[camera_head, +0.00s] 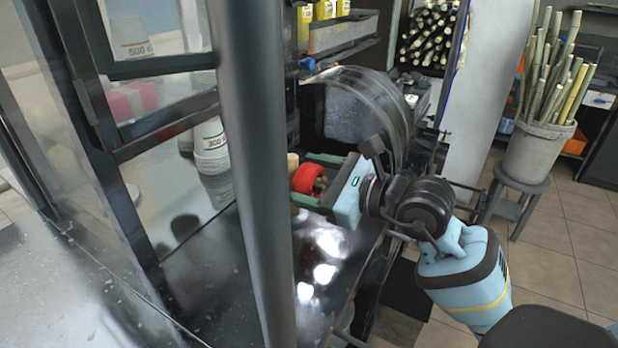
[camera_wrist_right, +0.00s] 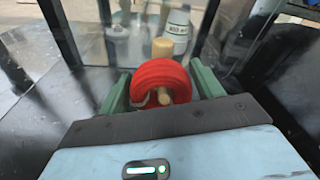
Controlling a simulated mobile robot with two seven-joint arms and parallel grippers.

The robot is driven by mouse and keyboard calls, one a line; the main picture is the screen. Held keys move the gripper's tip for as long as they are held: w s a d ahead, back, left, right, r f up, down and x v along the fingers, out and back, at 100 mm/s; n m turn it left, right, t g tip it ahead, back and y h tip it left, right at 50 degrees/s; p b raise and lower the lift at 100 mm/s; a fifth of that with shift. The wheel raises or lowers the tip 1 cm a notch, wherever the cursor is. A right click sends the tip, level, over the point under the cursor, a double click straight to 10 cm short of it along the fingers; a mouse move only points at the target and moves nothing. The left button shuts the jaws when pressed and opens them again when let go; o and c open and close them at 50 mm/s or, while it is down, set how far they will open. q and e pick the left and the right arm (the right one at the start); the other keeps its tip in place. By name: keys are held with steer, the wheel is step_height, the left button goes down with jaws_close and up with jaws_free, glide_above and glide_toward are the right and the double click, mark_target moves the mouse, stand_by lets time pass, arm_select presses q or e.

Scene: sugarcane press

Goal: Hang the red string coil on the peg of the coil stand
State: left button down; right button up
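The red string coil (camera_head: 306,176) is between the green fingers of my right gripper (camera_head: 313,181). In the right wrist view the coil (camera_wrist_right: 152,74) faces me, with the light wooden peg (camera_wrist_right: 164,97) showing through its hole. The wooden post of the coil stand (camera_wrist_right: 163,47) rises behind it, and its top shows in the head view (camera_head: 292,162). My right gripper (camera_wrist_right: 162,88) looks open, one finger on each side of the coil, with a narrow gap at the right finger. The stand's base is hidden. My left gripper is not in view.
A dark metal frame post (camera_head: 253,170) stands just left of the coil. Glass panels and a white container (camera_head: 212,150) are behind it. The dark shiny worktop (camera_head: 325,255) lies below. A bucket of canes (camera_head: 540,150) stands on a stool at the right.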

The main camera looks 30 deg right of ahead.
steer(key=o, duration=0.3)
steer(key=shift+b+v, duration=0.65)
steer(key=shift+v, duration=3.25)
